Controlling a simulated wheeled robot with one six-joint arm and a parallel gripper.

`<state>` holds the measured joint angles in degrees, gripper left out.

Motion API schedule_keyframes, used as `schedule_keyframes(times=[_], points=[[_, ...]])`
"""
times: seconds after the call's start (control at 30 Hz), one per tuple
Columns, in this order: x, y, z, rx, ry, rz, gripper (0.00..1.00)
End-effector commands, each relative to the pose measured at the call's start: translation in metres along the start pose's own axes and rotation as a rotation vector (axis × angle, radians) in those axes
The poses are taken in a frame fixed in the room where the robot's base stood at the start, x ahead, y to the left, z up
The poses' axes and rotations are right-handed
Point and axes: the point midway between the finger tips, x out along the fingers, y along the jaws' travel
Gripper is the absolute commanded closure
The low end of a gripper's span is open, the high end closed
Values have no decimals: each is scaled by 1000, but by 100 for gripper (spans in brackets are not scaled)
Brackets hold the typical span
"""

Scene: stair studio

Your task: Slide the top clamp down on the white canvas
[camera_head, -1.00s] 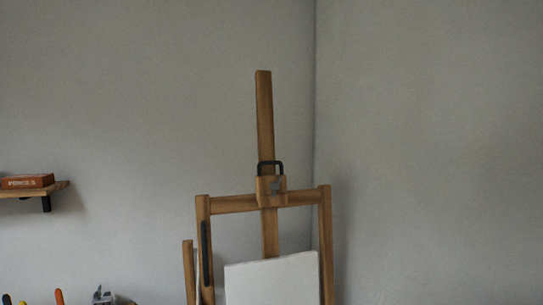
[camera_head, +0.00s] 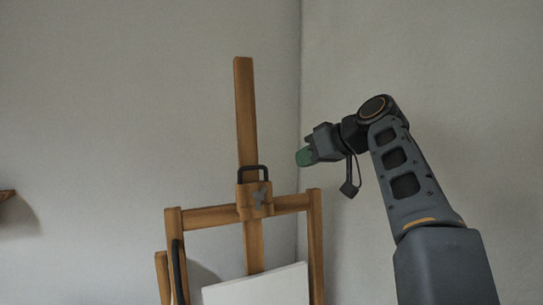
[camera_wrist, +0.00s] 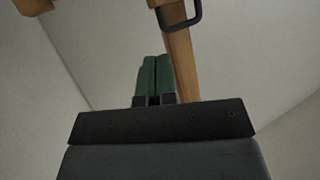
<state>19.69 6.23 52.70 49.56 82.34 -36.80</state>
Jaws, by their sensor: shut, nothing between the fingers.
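The wooden easel's mast (camera_head: 245,110) stands upright in the head view. The top clamp (camera_head: 254,200) is a wooden block around the mast at the crossbar, with a dark handle (camera_head: 254,172) on top. The white canvas (camera_head: 258,288) is below the clamp, with a gap of bare mast between; its lower part is cut off. My gripper (camera_head: 304,157) has green fingertips, is shut and empty, and is right of the mast, slightly higher than the handle in the picture. In the wrist view my gripper (camera_wrist: 154,75) points toward the mast (camera_wrist: 183,60), with the dark handle (camera_wrist: 182,20) at the top.
The crossbar (camera_head: 210,217) joins two side posts; the right post (camera_head: 316,240) is below my gripper in the picture. A second dark handle (camera_head: 178,270) is on the left post. A shelf end (camera_head: 6,195) shows at the far left. Bare walls meet behind the easel.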

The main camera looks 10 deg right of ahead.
Motion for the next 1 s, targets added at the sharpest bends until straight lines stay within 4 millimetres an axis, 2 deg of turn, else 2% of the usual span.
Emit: schedule_keyframes(times=[0.03, 0.13, 0.3, 0.4, 0.57, 0.9, 1.0], points=[[-7, 3, -13, -41, 27, -16, 100], [-19, 3, -29, -120, 71, -48, 100], [-30, 2, -42, -204, 112, -77, 100], [-28, 0, -45, -225, 121, -86, 100], [-8, -3, -48, -233, 124, -92, 100], [57, -10, -56, -231, 122, -91, 100], [70, -10, -53, -230, 122, -87, 100]])
